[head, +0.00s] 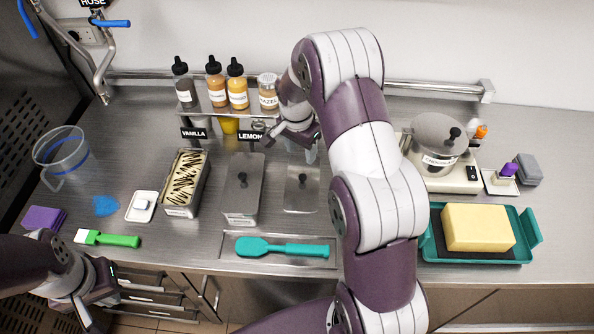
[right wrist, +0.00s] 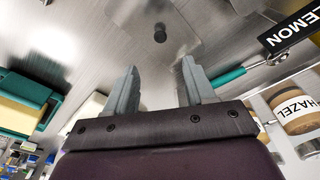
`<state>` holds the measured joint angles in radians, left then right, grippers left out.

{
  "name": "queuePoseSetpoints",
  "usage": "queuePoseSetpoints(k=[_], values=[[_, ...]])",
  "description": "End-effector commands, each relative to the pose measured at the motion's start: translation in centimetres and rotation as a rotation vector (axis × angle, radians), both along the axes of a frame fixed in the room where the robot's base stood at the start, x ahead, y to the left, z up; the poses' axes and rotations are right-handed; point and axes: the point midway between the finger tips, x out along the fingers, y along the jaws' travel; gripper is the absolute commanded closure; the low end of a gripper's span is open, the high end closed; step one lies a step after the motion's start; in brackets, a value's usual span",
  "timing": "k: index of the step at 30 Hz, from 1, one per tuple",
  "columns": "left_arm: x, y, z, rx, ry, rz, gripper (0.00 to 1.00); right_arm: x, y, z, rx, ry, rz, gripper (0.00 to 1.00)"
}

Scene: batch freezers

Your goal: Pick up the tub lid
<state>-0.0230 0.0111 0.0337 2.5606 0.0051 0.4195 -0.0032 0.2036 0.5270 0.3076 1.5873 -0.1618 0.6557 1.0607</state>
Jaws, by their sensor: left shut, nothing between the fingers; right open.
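A flat steel lid (head: 300,187) with a black knob lies on the counter, right of a long steel tub (head: 240,190) whose own lid also has a black knob. An open tub (head: 186,183) of cream-coloured ice cream with dark streaks stands further left. My right gripper (head: 312,150) hangs behind the flat lid, partly hidden by my arm. In the right wrist view its fingers (right wrist: 157,90) are apart and empty, with a black knob (right wrist: 160,34) on steel beyond them. My left gripper (head: 112,286) is shut and empty at the lower left, by the counter's front edge.
Behind are a bottle shelf (head: 225,110) and a LEMON sign (head: 251,136). A teal spatula (head: 282,248) lies in front. To the right are a pot (head: 438,140) and a teal tray (head: 430,240) with a yellow block (head: 477,228).

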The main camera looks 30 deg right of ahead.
Motion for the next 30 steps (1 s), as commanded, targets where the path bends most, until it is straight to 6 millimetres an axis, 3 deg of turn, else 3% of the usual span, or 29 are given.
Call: queuePoseSetpoints(k=[6, 13, 18, 26, 29, 30], values=[[0.0, 0.0, 1.8, 0.000, -0.001, 0.000, 1.00, 0.1, -0.5, -4.6, 0.002, 0.004, -0.002, 0.46], [0.0, 0.0, 3.4, 0.000, -0.001, 0.000, 1.00, 0.4, -0.5, -7.4, 0.002, 0.003, 0.001, 0.46], [0.1, 0.0, 4.6, 0.000, -0.002, 0.000, 1.00, 0.8, -0.6, -10.6, 0.001, 0.000, 0.000, 0.46], [0.0, 0.0, 4.5, 0.000, -0.001, 0.000, 1.00, 0.9, -0.7, -11.5, 0.001, -0.003, -0.001, 0.46], [0.1, 0.0, 4.5, 0.000, -0.001, 0.000, 1.00, 0.9, -0.6, -11.5, 0.001, -0.003, -0.001, 0.72], [0.1, 0.0, 4.5, 0.000, -0.001, 0.000, 1.00, 0.9, -0.6, -11.5, 0.001, -0.003, -0.001, 0.85]])
